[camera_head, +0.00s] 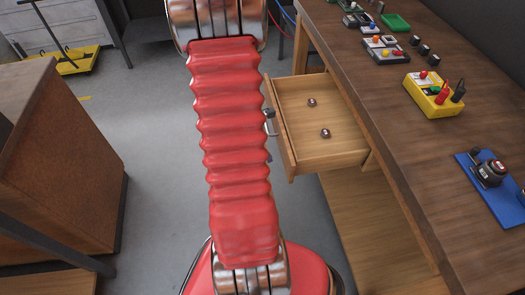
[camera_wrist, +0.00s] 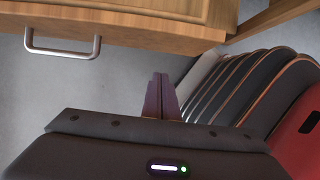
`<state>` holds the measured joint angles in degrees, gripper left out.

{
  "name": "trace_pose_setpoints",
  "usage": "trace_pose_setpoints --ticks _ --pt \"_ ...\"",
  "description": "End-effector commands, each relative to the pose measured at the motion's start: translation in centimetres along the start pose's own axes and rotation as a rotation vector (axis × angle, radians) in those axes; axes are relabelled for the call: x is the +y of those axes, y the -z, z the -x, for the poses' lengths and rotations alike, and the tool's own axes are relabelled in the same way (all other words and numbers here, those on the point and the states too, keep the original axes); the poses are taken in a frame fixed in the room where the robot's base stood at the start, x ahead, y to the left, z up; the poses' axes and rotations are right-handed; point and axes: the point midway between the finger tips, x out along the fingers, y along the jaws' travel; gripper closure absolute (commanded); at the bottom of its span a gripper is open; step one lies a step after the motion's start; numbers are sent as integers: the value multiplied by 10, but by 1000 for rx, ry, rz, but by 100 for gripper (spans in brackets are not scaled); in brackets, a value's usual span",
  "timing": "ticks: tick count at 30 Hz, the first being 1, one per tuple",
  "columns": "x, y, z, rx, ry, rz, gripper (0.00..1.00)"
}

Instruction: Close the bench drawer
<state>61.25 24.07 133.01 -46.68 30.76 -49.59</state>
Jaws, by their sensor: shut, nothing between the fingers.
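The wooden bench drawer (camera_head: 305,140) stands pulled out from under the bench, with two small dark round items (camera_head: 312,102) inside. In the wrist view its front panel (camera_wrist: 120,22) runs along the top, and its metal bar handle (camera_wrist: 62,52) hangs at the upper left. My gripper (camera_wrist: 160,78) is shut and empty. In the wrist view its tips sit below the drawer front and to the right of the handle, with grey floor between them, apart from both. In the head view my red arm hides the gripper.
The workbench top (camera_head: 400,150) holds a yellow box (camera_head: 434,95) with plugs, a blue board (camera_head: 492,185) and several small parts. A brown cabinet (camera_head: 60,165) stands at the left. Grey floor (camera_head: 160,130) is free between.

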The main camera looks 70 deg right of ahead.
Motion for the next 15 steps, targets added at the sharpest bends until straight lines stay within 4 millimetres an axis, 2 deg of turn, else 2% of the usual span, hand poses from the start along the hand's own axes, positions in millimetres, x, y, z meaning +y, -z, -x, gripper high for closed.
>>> trace_pose_setpoints --ticks 3,9,15 --pt "-1 -2 -14 1 2 0 100" --pt "0 -25 -21 1 0 -2 100" --pt "0 -36 -25 1 -1 0 100"
